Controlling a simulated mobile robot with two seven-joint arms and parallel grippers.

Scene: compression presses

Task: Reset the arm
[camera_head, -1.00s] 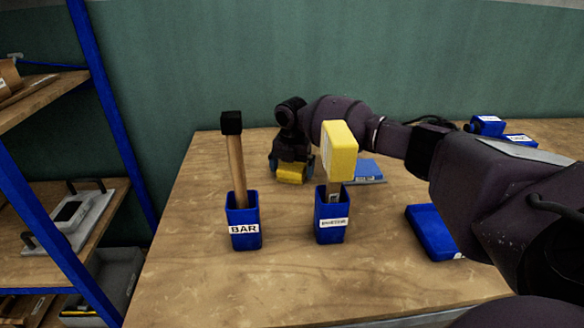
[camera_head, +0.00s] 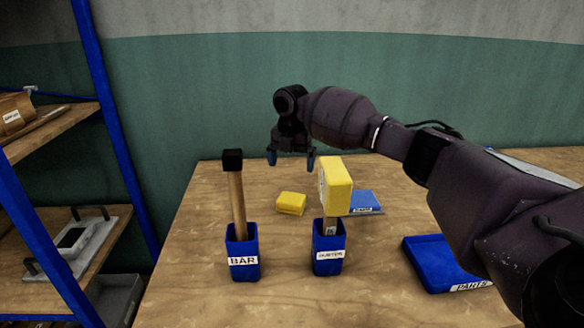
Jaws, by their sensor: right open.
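My right arm comes in from the right. My right gripper (camera_head: 291,158) hangs above the back of the table, fingers pointing down, open and empty. A yellow block (camera_head: 291,203) lies on the table below it, apart from the fingers. My left gripper is not in view.
On the wooden table (camera_head: 200,300) stand a blue holder marked BAR (camera_head: 243,255) with a black-topped stick and another blue holder (camera_head: 329,250) with a yellow-headed tool. A flat blue item (camera_head: 366,202) lies behind. A blue PARTS tray (camera_head: 440,262) is at right. A shelf (camera_head: 60,215) is at left.

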